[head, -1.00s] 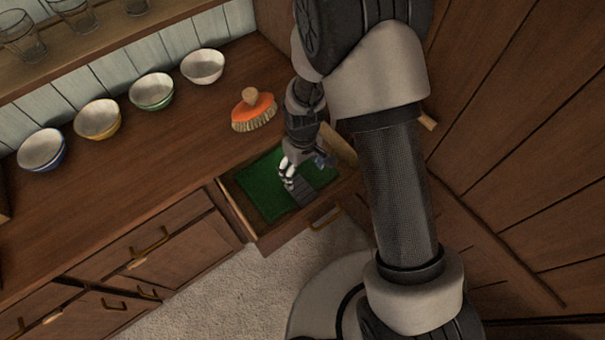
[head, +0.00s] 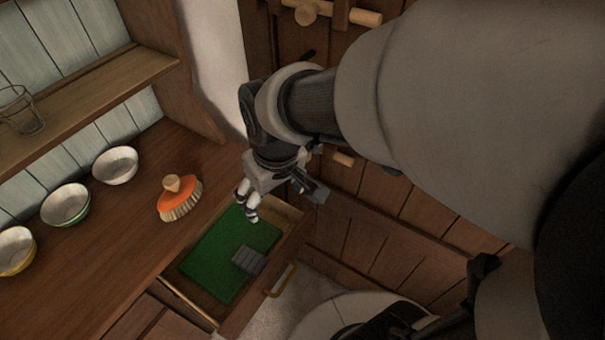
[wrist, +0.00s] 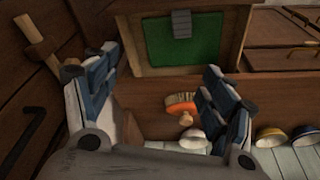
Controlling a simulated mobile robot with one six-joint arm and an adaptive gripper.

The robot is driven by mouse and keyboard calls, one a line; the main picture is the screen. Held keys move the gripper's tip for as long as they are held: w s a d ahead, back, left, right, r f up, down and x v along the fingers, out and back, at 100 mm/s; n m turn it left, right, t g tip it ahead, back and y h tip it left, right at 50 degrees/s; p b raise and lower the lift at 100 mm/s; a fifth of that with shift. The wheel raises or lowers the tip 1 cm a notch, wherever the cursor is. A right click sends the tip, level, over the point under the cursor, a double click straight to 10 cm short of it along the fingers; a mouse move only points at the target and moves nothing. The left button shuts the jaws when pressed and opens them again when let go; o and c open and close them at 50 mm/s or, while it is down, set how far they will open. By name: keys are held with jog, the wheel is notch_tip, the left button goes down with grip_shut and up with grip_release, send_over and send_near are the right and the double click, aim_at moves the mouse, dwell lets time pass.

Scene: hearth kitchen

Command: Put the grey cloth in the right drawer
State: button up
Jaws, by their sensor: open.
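The grey cloth (head: 249,260) lies flat on the green lining inside the open right drawer (head: 228,325), toward its front side. In the wrist view the cloth (wrist: 181,24) also lies on the green lining of the drawer (wrist: 128,45). My gripper (head: 246,205) is open and empty, above the back end of the drawer and apart from the cloth. Its two spread fingers show in the wrist view (wrist: 152,85), with nothing between them.
An orange brush (head: 180,198) stands on the counter beside the drawer. White (head: 115,166), green (head: 65,205) and yellow-rimmed (head: 15,252) bowls line the counter's back. A wooden plank wall with pegs (head: 370,240) is close on the right. A glass (head: 20,112) stands on the shelf.

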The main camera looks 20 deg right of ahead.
jog(key=s+d+r+m+t, duration=0.1)
jog(key=s+d+r, duration=0.1)
jog(key=s, duration=0.4)
jog(key=s+d+r+m+t, duration=0.1)
jog(key=s+d+r, duration=0.1)
jog(key=s+r, duration=0.2)
jog(key=shift+s+r+m, duration=0.3)
jog(key=shift+s+m, duration=0.1)
jog(key=shift+s, duration=0.5)
